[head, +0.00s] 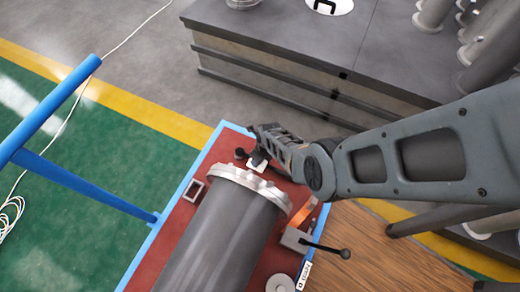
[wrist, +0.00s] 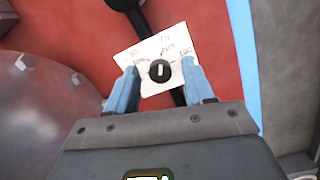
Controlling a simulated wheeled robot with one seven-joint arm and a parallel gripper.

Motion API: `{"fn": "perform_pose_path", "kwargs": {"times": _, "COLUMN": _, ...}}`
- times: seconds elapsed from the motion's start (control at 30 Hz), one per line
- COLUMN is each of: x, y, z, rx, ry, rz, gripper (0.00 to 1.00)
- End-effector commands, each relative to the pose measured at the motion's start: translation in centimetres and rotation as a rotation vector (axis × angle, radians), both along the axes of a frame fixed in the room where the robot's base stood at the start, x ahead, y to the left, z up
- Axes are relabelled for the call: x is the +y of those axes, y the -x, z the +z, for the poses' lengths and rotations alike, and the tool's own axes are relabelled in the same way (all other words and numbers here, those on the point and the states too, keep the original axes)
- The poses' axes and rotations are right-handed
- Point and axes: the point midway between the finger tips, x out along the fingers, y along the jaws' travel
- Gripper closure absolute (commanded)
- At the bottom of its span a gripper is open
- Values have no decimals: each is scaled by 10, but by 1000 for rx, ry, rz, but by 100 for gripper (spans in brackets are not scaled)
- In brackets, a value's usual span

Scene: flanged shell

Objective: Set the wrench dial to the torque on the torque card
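The wrench dial is a white plate (wrist: 150,50) with small blurred markings and a round black knob (wrist: 159,71) that bears a white pointer line. The line stands close to upright in the wrist view. A black bar, seemingly the wrench (wrist: 178,97), passes behind the plate. My gripper (wrist: 160,85) is open, with one finger on each side of the knob and gaps between. In the head view my gripper (head: 257,148) is over the white plate (head: 258,165), near the shell's flange. A small white card (head: 304,276) lies at the lower right; its writing is too small to read.
The grey flanged shell (head: 222,235) lies on a red bench top (head: 165,240) with blue edging. A clamp with a black lever (head: 325,247) and an orange strip (head: 303,212) are to its right. A small dark-framed square (head: 193,190) is left. Blue rails (head: 50,110) stand left.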

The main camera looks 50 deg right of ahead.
Motion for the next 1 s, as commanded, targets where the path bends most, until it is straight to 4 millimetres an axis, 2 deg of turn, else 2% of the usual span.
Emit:
{"fn": "perform_pose_path", "kwargs": {"times": 0.27, "x": 0, "y": 0, "z": 3, "rx": 0, "ry": 1, "rz": 1, "gripper": 48}}
{"fn": "perform_pose_path", "kwargs": {"times": 0.73, "x": -2, "y": 10, "z": 62, "rx": 0, "ry": 2, "rz": 2, "gripper": 48}}
{"fn": "perform_pose_path", "kwargs": {"times": 1.0, "x": -2, "y": 13, "z": 77, "rx": -1, "ry": 0, "rz": 1, "gripper": 48}}
